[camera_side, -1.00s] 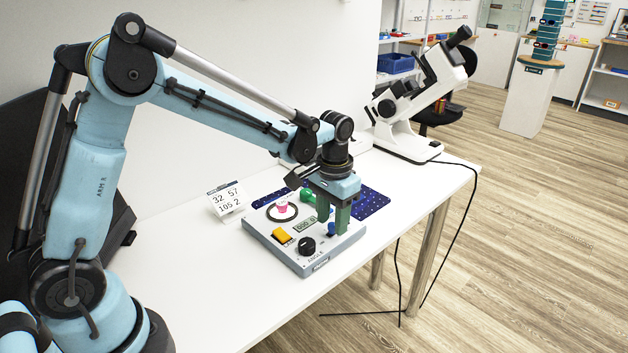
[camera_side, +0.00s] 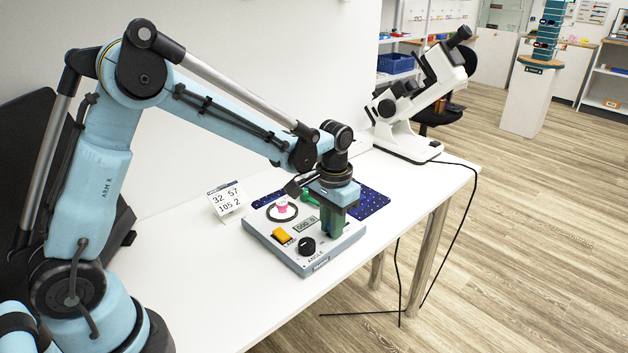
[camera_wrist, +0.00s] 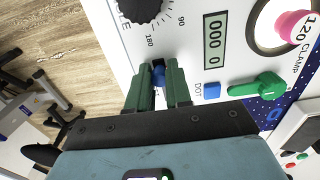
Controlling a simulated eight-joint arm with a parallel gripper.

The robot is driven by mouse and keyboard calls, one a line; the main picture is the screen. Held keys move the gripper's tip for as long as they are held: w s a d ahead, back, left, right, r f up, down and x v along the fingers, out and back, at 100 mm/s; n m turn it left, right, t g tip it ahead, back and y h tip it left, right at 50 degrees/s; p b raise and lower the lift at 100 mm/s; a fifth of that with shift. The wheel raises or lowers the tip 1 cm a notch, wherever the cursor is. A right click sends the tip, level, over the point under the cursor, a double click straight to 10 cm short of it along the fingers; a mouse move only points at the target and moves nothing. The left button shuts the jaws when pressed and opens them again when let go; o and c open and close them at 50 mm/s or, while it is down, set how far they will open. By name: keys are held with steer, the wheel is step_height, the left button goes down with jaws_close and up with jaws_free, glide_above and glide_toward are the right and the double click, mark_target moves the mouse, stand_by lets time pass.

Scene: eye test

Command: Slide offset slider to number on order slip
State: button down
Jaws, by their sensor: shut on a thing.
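The device (camera_side: 344,244) is a grey-sided box with a light top on the white table. Its slider has a blue knob (camera_wrist: 159,74), seen in the wrist view between the green fingers of my gripper (camera_wrist: 158,70). My gripper (camera_side: 333,226) is down at the device's right side in the side view, shut on that knob; there its fingers hide the knob. The display (camera_wrist: 215,41) seems to read 000.0. The order slip (camera_side: 228,199) stands upright behind the device at the left, showing 32, 57 and 105.2.
The device's top also carries a black angle dial (camera_side: 306,246), an orange block (camera_side: 281,236), a pink-centred ring (camera_side: 282,210), a green lever (camera_wrist: 256,88) and a blue DOT button (camera_wrist: 212,91). A dark blue mat (camera_side: 372,202) and white instrument (camera_side: 415,105) lie beyond.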

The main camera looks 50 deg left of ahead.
steer(key=shift+w, duration=0.35)
stand_by(0.3)
steer(key=shift+w, duration=0.85)
steer(key=c, duration=1.1)
jaws_free()
steer(key=shift+o, duration=0.2)
steer(key=shift+r, duration=0.1)
steer(key=shift+r, duration=2.95)
